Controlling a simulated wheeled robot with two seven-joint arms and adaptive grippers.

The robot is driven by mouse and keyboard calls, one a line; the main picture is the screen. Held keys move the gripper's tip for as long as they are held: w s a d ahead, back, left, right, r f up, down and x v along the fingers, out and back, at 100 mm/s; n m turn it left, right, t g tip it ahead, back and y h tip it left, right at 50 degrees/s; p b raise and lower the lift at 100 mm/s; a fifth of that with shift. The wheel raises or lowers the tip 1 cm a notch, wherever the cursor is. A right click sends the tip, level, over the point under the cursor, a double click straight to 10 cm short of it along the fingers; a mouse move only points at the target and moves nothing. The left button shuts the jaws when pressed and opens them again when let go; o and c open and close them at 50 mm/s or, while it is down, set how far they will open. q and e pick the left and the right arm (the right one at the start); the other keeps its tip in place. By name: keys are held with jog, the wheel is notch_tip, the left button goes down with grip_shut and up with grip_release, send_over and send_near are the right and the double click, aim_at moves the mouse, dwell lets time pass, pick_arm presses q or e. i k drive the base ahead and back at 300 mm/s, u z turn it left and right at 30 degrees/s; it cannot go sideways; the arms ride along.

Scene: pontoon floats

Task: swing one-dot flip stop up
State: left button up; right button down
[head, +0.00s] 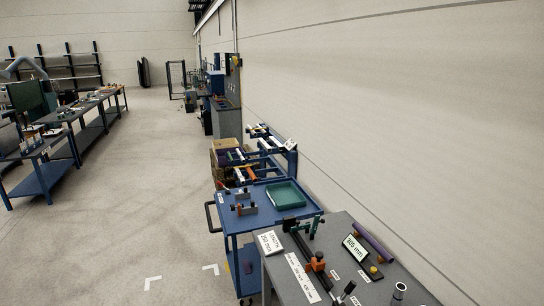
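At the lower right, a grey workbench (343,226) carries a dark measuring rail (303,246) with an orange block (316,262) on it. Small dark and green parts (291,225) stand at the rail's far end. Any of these could be a flip stop, but they are too small to tell, and no dot marking can be made out. Whether a stop is up or down cannot be told. Neither of my grippers shows in the head view.
A white sign (271,243) reading a length of 250 mm, a display (356,248), a purple tube (373,242) and a black-knobbed lever (347,291) are on the bench. A blue cart (266,219) with a green tray (286,194) stands behind. Open floor (150,190) lies left.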

aim_at(304, 227)
jog(key=z, duration=0.05)
jog(key=k, duration=0.5)
jog(key=u, duration=1.1)
jog(key=i, duration=3.6)
jog(key=z, duration=2.85)
